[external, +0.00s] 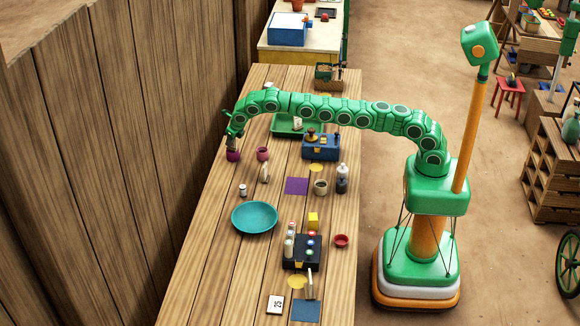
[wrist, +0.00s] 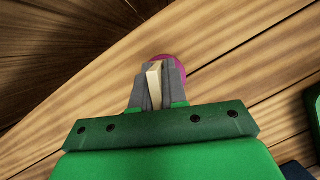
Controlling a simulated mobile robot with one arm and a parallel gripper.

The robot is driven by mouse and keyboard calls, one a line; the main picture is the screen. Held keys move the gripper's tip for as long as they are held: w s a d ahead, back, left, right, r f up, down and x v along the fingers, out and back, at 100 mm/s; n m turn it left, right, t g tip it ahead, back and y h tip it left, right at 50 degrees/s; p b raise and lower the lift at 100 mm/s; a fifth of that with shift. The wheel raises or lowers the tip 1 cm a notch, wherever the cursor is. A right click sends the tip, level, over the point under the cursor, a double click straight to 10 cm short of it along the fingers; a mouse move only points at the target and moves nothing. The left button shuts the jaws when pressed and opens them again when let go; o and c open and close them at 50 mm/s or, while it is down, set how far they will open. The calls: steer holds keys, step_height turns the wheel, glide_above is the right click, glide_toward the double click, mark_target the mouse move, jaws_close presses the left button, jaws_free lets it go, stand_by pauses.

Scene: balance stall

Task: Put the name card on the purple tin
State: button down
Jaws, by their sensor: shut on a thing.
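My gripper (external: 233,140) is at the far left end of my outstretched green arm, over the left side of the long wooden table. In the wrist view my gripper (wrist: 156,72) is shut on a thin cream piece, the name card (wrist: 154,88), seen nearly edge-on; no writing shows. The purple tin (external: 233,156) stands on the table directly below the gripper. In the wrist view the purple tin (wrist: 184,63) is just beyond the fingertips, partly hidden by them. I cannot tell whether the card touches the tin.
A pink pot (external: 262,154) stands close to the right of the tin. A small jar (external: 242,190), another upright card (external: 265,173) and a teal bowl (external: 254,217) stand nearer the camera. A green tray (external: 284,125) and blue box (external: 321,148) lie under my arm.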

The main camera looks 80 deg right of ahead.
steer(key=shift+f, duration=0.15)
steer(key=c, duration=1.2)
jaws_free()
steer(key=shift+o, duration=0.2)
steer(key=v, duration=1.2)
